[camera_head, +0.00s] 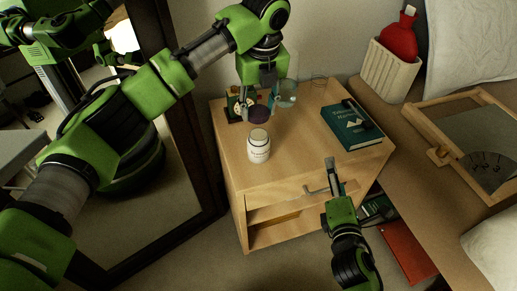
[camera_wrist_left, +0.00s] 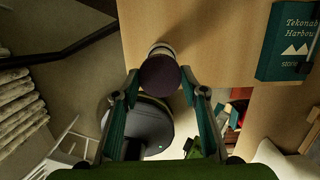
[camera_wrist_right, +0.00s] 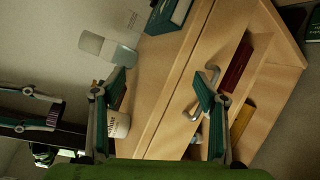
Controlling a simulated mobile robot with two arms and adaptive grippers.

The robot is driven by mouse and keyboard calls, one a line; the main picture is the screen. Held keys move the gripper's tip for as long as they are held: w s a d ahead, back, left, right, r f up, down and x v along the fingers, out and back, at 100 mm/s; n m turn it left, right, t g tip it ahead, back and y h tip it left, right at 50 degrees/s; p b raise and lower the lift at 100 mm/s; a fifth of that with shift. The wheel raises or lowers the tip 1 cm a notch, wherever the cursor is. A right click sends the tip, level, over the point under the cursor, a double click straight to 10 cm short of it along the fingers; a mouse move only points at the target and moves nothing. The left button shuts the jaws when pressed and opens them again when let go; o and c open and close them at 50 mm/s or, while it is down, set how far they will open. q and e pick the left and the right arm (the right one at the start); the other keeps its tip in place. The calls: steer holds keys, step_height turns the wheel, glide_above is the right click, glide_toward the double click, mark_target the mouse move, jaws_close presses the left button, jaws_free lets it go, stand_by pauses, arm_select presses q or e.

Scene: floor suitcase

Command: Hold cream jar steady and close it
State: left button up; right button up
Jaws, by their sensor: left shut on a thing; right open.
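The white cream jar (camera_head: 259,148) stands upright and open on the nightstand, near its front left edge. My left gripper (camera_head: 258,102) is shut on the dark purple lid (camera_head: 258,114), which shows above and apart from the jar in the head view. In the left wrist view the lid (camera_wrist_left: 160,78) sits between the fingertips and covers part of the jar (camera_wrist_left: 162,49). My right gripper (camera_head: 332,166) is open and empty in front of the nightstand, near the drawer handle (camera_head: 318,190). In the right wrist view the left finger partly hides the jar (camera_wrist_right: 118,124).
A teal book (camera_head: 350,130) lies on the right of the nightstand (camera_head: 300,149). A clear glass (camera_head: 287,96) and small items stand behind the lid. A mirror (camera_head: 190,185) stands at the left, and a bed with a wooden tray (camera_head: 438,157) at the right.

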arm_select(q)
steer(key=shift+d, duration=0.1)
arm_select(e)
steer(key=w+a+r+n+t+y, duration=0.2)
steer(key=a+n+y, duration=0.2)
steer(key=a+n, duration=0.3)
steer(key=n+g+y, duration=0.2)
steer(key=n+y, duration=0.4)
steer(key=n, duration=0.6)
glide_toward(259, 146)
steer(key=f, duration=0.3)
steer(key=shift+w+d+f, duration=0.15)
steer(key=shift+w+d, duration=0.1)
steer(key=shift+w, duration=0.1)
steer(key=x, duration=1.2)
steer(key=shift+w+d, duration=0.1)
steer(key=shift+d, duration=0.1)
steer(key=c, duration=1.7)
arm_select(q)
glide_above(258, 133)
steer(key=shift+s+d+f, duration=0.1)
steer(key=shift+s+f, duration=0.1)
steer(key=shift+f, duration=1.05)
steer(key=shift+s+d+f, duration=0.1)
steer(key=shift+s+f, duration=0.05)
steer(key=shift+f, duration=1.1)
